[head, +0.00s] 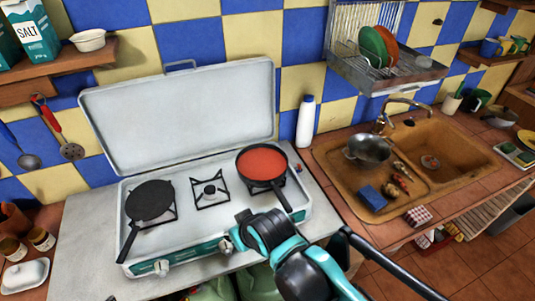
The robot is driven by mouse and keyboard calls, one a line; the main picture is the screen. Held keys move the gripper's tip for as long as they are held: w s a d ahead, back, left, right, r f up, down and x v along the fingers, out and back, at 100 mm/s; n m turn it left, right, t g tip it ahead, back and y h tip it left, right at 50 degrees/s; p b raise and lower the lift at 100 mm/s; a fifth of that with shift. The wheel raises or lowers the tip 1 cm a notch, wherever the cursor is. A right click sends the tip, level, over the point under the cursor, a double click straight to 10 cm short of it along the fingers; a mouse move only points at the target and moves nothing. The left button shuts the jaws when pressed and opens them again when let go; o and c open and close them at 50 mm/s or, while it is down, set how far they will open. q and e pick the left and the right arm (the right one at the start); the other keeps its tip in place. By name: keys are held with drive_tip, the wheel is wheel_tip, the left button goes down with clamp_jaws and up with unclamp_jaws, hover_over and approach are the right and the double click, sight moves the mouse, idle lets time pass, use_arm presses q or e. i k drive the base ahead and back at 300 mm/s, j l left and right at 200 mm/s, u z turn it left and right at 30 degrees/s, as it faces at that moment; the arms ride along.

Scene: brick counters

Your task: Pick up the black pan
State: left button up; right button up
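The black pan (151,199) sits on the left burner of the white camping stove (226,199), its handle pointing down and left over the stove's front edge. A second dark pan with a red inside (261,163) sits on the right burner, its handle pointing towards the front. My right arm, teal and black, comes in from the lower right. Its dark end (248,230) is near the stove's front edge, to the right of the black pan and apart from it. The fingers cannot be made out clearly. My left gripper is not in view.
The stove's raised lid (180,115) stands behind the burners. A white bottle (305,122) stands right of the stove. A sink (350,182) holding a metal pan (368,149) is further right. Jars (41,238) and a white butter dish (25,275) stand at the lower left.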

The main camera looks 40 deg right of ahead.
sight(259, 165)
drive_tip(key=l+z, duration=0.15)
drive_tip(key=z, duration=0.35)
drive_tip(key=l+z, duration=0.2)
drive_tip(key=z, duration=0.25)
drive_tip(key=k+j+u, duration=0.1)
drive_tip(key=j, duration=0.2)
drive_tip(key=k+j, duration=0.2)
drive_tip(key=k+j+u, duration=0.15)
drive_tip(key=j, duration=0.25)
drive_tip(key=k+j, duration=0.1)
drive_tip(key=j, duration=0.2)
drive_tip(key=u, duration=0.05)
